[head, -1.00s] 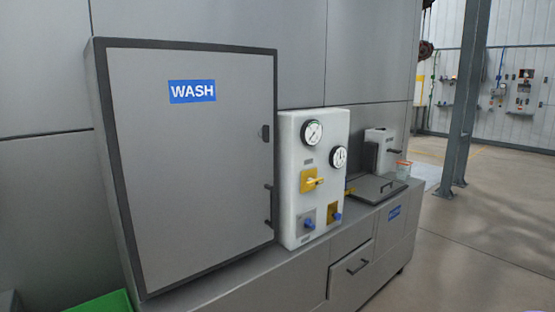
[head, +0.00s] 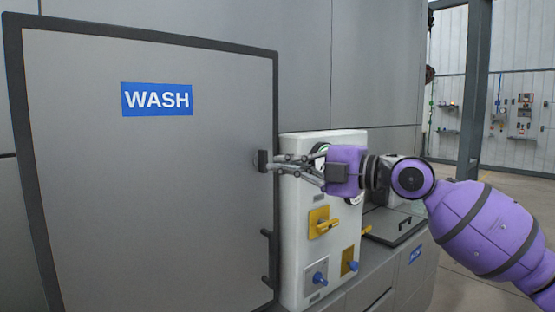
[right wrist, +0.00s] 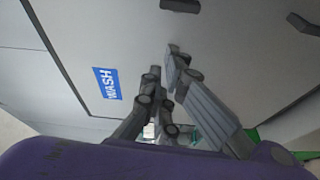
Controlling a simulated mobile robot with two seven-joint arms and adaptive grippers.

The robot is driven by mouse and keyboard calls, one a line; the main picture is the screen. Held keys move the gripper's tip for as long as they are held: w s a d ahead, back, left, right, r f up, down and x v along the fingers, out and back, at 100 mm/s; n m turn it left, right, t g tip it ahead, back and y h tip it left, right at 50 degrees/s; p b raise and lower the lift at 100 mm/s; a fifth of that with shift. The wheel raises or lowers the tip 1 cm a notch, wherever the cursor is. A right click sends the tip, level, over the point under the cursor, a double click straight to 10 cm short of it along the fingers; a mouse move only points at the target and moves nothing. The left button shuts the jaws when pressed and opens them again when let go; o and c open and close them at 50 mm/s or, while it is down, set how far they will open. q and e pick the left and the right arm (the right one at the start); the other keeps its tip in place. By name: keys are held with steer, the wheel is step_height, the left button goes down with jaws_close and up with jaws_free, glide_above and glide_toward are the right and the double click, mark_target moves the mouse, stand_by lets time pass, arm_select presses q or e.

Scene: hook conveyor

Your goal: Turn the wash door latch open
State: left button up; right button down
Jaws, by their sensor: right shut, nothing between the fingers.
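The grey wash door (head: 150,210) is closed, with a blue WASH label (head: 157,99); the label also shows in the right wrist view (right wrist: 105,83). The small dark latch (head: 262,161) sits near the door's right edge. My right gripper (head: 279,163) is shut and empty, its fingertips right beside the latch on its right side in the head view. Whether they touch it I cannot tell. In the right wrist view the fingertips (right wrist: 173,52) lie below a dark piece at the top edge (right wrist: 180,5), which looks like the latch. My left gripper is not in view.
A dark door handle (head: 267,258) is below the latch. A low grey counter continues to the right.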

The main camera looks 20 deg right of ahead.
mark_target(261, 157)
steer(key=w+a+n+p, duration=0.1)
steer(key=w+a+p, duration=0.2)
steer(key=w+a, duration=0.35)
steer(key=d, duration=0.1)
steer(key=w+d, duration=0.1)
steer(key=d, duration=0.1)
steer(key=shift+w+d+r, duration=0.1)
steer(key=shift+w+d, duration=0.1)
steer(key=shift+w, duration=0.05)
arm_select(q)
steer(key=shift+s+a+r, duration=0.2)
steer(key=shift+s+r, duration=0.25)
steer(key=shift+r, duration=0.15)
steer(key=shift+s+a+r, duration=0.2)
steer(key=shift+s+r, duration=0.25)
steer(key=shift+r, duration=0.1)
arm_select(e)
steer(key=shift+w, duration=0.1)
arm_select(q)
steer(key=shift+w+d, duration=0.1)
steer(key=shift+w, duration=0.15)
